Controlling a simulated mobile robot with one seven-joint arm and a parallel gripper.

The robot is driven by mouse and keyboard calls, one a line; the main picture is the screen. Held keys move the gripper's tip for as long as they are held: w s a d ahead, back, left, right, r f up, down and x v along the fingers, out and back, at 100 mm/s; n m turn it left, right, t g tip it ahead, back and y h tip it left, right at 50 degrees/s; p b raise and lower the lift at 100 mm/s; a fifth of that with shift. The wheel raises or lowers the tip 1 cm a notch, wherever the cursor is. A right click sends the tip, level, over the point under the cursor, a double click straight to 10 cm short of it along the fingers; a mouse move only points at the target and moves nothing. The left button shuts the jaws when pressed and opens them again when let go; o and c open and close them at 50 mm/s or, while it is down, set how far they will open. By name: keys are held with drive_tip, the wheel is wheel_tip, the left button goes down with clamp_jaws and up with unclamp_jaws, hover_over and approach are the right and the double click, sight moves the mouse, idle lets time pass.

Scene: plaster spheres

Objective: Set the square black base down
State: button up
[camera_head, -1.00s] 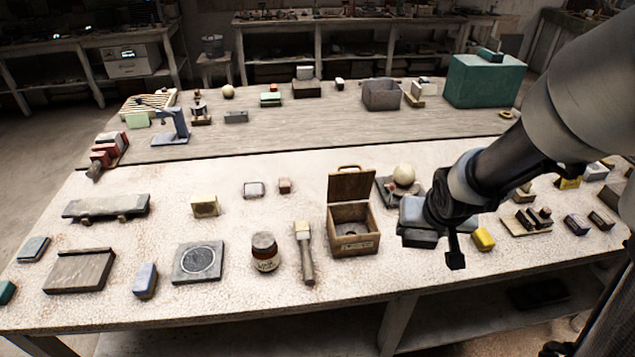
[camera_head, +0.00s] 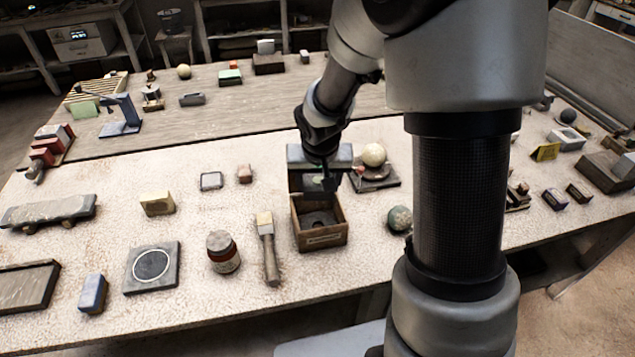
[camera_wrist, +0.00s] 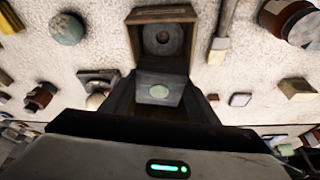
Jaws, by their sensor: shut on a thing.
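A plaster sphere (camera_head: 374,154) on a dark stand is just right of the gripper. A greenish ball (camera_head: 400,218) sits right of the box. A mallet (camera_head: 270,262), a jar (camera_head: 222,252) and a ringed slab (camera_head: 135,283) lie to the left. Bare tabletop shows between them.

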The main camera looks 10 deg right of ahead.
sight(318, 200)
drive_tip(key=shift+s, duration=0.1)
drive_tip(key=shift+f+b, duration=0.3)
drive_tip(key=shift+b, duration=0.2)
wheel_tip(318, 200, down, 5)
drive_tip(key=b, duration=0.4)
drive_tip(key=shift+b, duration=0.35)
drive_tip(key=shift+f+b, duration=3.8)
drive_tip(key=shift+b, duration=0.15)
idle(1.4)
drive_tip(key=o, duration=1.8)
drive_tip(key=shift+a, duration=0.1)
